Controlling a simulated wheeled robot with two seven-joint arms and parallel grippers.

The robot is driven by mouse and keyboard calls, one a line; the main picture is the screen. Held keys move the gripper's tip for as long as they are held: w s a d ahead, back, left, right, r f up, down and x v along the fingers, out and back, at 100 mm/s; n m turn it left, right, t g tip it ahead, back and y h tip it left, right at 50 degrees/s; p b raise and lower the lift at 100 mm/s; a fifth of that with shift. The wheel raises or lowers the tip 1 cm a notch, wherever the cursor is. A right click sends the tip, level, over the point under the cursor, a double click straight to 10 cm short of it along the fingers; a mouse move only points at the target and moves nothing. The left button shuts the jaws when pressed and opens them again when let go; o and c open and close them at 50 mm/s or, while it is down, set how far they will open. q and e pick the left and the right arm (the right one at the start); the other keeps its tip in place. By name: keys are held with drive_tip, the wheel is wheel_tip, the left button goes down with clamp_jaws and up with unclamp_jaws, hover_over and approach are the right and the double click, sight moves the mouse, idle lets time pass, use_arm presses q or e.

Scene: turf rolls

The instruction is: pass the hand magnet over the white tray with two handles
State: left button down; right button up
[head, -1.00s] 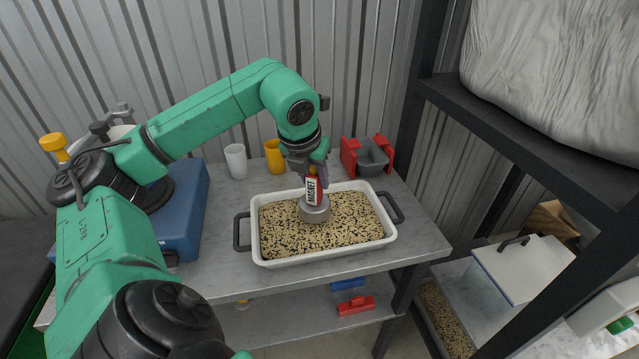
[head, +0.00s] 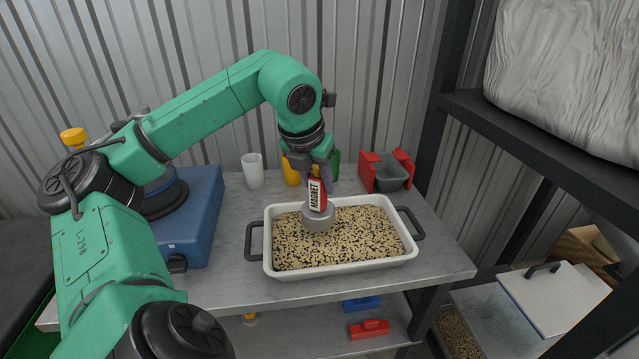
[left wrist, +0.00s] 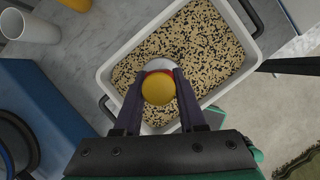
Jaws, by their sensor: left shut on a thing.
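The white tray (head: 340,268) with two dark handles stands on the grey table and holds a layer of tan and black grains. The hand magnet (head: 318,208) has a red grip with a "MAGNET" label and a round grey base. My left gripper (head: 317,178) is shut on its grip and holds it upright over the tray's left half, the base at or just above the grains; I cannot tell if it touches. In the left wrist view the magnet's yellow top (left wrist: 158,88) sits between the fingers, above the tray (left wrist: 104,75). My right gripper is not in view.
Behind the tray stand a white cup (head: 253,171), a yellow cup (head: 291,172) and a grey bin in a red holder (head: 388,172). A blue box (head: 190,225) is at the left. A dark shelf frame (head: 560,140) rises at the right.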

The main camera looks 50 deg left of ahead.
use_arm(q)
drive_tip(key=shift+r+p, duration=3.05)
drive_tip(key=shift+r, duration=0.35)
